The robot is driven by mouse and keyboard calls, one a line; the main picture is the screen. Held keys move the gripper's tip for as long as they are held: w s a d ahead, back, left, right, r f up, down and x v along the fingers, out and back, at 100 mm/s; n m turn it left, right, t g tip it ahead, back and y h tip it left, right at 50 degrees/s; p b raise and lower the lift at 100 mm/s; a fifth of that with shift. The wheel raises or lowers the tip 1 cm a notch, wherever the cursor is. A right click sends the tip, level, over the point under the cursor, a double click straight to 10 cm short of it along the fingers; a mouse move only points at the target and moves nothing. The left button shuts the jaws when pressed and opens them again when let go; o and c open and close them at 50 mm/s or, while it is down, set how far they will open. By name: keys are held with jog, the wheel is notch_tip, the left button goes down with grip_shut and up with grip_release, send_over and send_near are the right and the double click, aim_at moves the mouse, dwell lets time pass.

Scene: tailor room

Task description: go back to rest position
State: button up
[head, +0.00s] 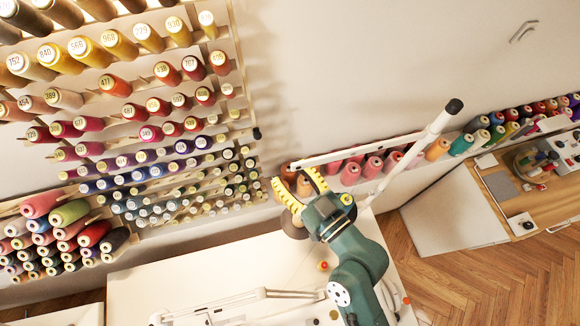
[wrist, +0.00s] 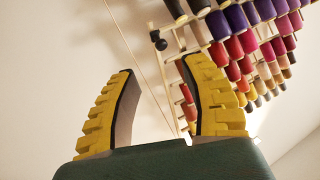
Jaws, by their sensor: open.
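My gripper (head: 295,186) is raised above the white table in the head view, with its yellow ridged fingers pointing up and to the left, toward the wall. In the wrist view my gripper (wrist: 157,75) shows its two fingers spread apart with nothing between them. The thread rack (wrist: 166,75) shows behind and beyond the right finger. No object is held.
A wall rack of thread spools (head: 130,110) fills the left. A shelf of spools (head: 372,167) runs behind my arm. The white table (head: 190,280) lies below, with a white lamp arm (head: 240,298). A wooden desk (head: 550,195) stands at right.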

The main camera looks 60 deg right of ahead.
dwell(0.4)
jog(key=w+a+r+n+y, duration=0.4)
jog(key=w+a+r+y, duration=0.2)
jog(key=w+a+r, duration=1.15)
jog(key=s+r+t+p, duration=0.2)
jog(key=s+r+p, duration=0.2)
jog(key=r, duration=0.8)
jog(key=s+d+r+t+p, duration=0.1)
jog(key=s+r+t+p, duration=0.2)
jog(key=r, duration=0.9)
jog(key=shift+s+r+p, duration=0.25)
jog(key=shift+s+p, duration=0.2)
jog(key=shift+p, duration=0.75)
jog(key=shift+c, duration=0.3)
